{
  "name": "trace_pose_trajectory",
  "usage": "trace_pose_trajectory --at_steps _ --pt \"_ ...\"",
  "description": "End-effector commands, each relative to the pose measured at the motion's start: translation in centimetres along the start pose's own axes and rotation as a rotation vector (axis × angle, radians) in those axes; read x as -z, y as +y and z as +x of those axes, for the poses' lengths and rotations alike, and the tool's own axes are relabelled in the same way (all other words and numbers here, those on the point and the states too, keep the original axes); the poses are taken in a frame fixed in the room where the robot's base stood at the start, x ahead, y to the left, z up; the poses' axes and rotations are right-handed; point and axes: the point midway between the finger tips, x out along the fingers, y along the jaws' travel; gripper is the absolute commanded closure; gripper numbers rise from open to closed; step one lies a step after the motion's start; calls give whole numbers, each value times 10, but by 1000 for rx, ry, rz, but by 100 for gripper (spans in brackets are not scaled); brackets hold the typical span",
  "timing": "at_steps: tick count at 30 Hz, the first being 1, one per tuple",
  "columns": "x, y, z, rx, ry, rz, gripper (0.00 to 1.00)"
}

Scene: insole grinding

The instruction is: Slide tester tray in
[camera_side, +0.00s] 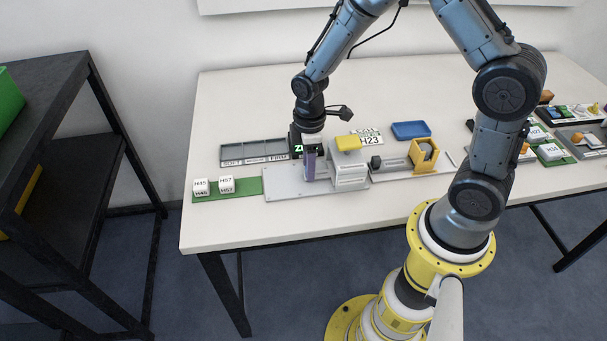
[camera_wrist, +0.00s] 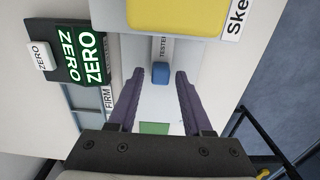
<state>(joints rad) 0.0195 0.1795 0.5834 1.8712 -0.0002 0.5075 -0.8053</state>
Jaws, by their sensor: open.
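The tester (camera_side: 347,172) is a pale grey block with a yellow top on a grey base plate (camera_side: 283,187). Its yellow top (camera_wrist: 178,14) also shows in the wrist view. The tester tray (camera_wrist: 162,48) is a narrow pale strip marked "TESTER", with a blue knob (camera_wrist: 160,73) at its near end. My gripper (camera_wrist: 160,72) is open, with its purple fingers on either side of the knob and a visible gap to each. In the side view, my gripper (camera_side: 311,176) points down just left of the tester and hides the knob.
A black ZERO display (camera_wrist: 82,55) stands close beside the fingers. A grey sorting bin (camera_side: 253,151) labelled SOFT to FIRM lies behind the plate. Two white blocks (camera_side: 213,186) sit on a green mat. A yellow-framed unit (camera_side: 424,155) stands right of the tester.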

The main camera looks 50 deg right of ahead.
Motion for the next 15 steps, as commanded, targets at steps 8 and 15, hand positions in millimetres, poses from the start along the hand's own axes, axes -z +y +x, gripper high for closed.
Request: trace_pose_trajectory --at_steps 8,15 --pt "0 0 -21 -2 2 0 50" --pt "0 0 -38 -1 1 0 50"
